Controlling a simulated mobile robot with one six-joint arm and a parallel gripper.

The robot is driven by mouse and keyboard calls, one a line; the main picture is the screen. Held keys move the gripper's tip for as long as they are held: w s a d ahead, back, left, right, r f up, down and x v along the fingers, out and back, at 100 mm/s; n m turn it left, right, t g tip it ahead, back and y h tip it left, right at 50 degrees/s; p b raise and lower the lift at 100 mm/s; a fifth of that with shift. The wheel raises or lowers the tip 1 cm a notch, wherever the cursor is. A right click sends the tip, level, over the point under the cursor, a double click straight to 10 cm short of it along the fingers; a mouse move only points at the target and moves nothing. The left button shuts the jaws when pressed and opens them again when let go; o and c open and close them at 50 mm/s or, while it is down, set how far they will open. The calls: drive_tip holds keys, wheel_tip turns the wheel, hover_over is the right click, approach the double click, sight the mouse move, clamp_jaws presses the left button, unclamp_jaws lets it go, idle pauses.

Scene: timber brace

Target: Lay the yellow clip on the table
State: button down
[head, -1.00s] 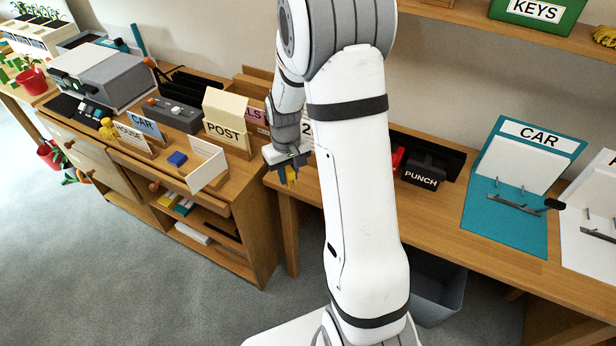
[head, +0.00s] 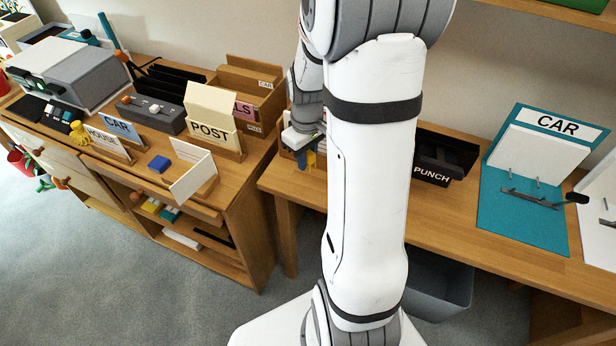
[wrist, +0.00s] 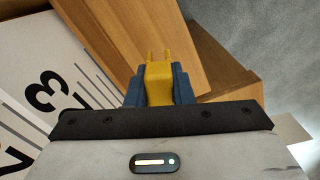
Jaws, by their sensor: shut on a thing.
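The yellow clip (wrist: 158,82) is between the two blue fingers of my gripper (wrist: 158,92) in the wrist view, with its two prongs pointing away from the palm. In the head view, my gripper (head: 306,158) is above the left end of the right-hand wooden table (head: 450,212), and a bit of the yellow clip (head: 311,159) shows at the fingers. My gripper is shut on the clip. Wooden surfaces show beyond the clip in the wrist view. I cannot tell how high it is above the table. My arm hides part of the table.
A black punch (head: 440,160) and a teal CAR board (head: 525,205) stand on the table to the right. A numbered white sheet (wrist: 30,95) is left of the fingers. A grey bin (head: 440,290) stands below.

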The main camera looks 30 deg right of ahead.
sight(307, 185)
drive_tip(key=shift+s+f+b, duration=0.1)
drive_tip(key=shift+f+b, duration=0.25)
drive_tip(key=shift+f, duration=3.25)
drive_tip(key=shift+f, duration=0.15)
drive_tip(key=c, duration=1.3)
unclamp_jaws()
drive_tip(key=shift+o, duration=0.2)
